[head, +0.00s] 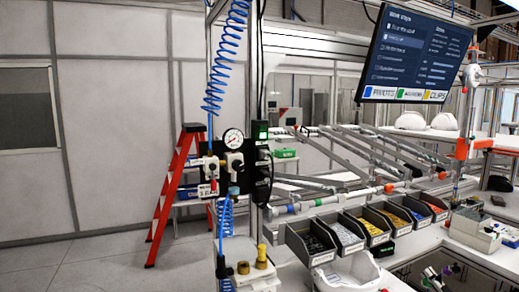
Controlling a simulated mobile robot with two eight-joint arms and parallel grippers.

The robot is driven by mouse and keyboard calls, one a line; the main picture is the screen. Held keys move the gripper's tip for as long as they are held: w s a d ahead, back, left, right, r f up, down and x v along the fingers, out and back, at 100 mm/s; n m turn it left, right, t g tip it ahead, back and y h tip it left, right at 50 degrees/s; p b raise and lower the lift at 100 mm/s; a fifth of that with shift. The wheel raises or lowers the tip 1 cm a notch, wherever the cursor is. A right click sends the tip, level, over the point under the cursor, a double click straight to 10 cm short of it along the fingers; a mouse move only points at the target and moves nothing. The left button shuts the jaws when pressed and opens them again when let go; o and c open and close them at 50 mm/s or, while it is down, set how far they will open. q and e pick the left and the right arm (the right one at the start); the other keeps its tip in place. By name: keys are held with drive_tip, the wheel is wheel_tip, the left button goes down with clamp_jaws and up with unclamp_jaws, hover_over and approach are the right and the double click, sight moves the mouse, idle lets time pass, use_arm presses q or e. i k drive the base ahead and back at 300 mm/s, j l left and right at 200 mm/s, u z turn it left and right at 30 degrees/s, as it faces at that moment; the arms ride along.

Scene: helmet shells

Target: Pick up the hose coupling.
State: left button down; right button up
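A blue coiled air hose (226,219) hangs at the centre left, below a black panel with a pressure gauge. A dark fitting (222,268) shows at its lower end, and I take this as the likely hose coupling. It is small, and its shape is unclear. A brass-yellow fitting (262,253) and a dark round knob-like part (243,267) stand beside it on the bench corner. I cannot tell for sure which of these is the coupling. Neither of my grippers shows in the head view.
The black panel with the gauge (233,139) hangs on a post behind the hose. A row of grey bins (321,257) with small parts stands to the right. The floor at left (90,270) is clear.

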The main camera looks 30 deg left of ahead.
sight(221, 258)
drive_tip(key=j+u, duration=0.2)
drive_tip(key=u, duration=0.95)
